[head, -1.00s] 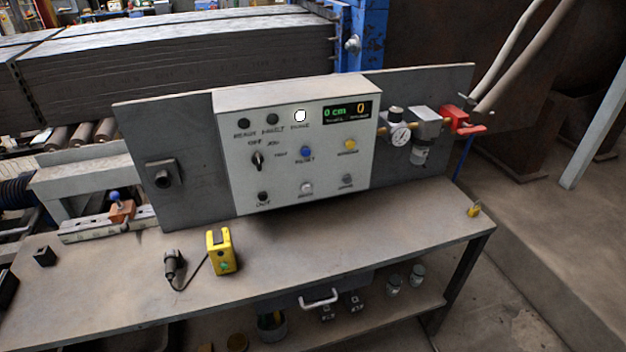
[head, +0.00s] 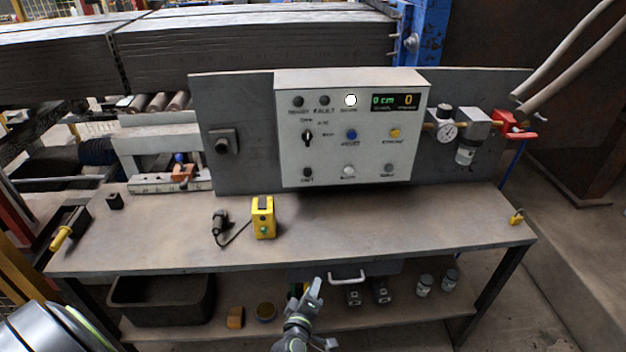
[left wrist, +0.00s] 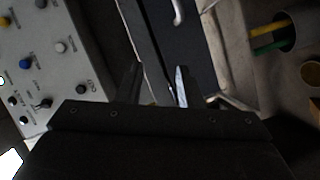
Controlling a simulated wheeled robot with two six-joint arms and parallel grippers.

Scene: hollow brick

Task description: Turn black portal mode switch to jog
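The black mode switch (head: 308,137) is a small rotary knob on the left part of the light grey control panel (head: 290,160). Its handle stands roughly upright, below the upper-left label. The blurred labels around it are hard to read. In the left wrist view the switch (left wrist: 44,103) is at the left, on the tilted panel (left wrist: 45,75). My left gripper (head: 318,308) is low in the head view, in front of the table and well below the panel. In the left wrist view its two fingers (left wrist: 158,88) are apart with nothing between them. My right gripper is not in view.
Nearby on the panel are a blue button (head: 351,134), a yellow button (head: 395,133) and a lit white lamp (head: 351,100). A yellow device (head: 263,217) with a cable lies on the table (head: 400,225). A drawer handle (head: 347,277) juts out below.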

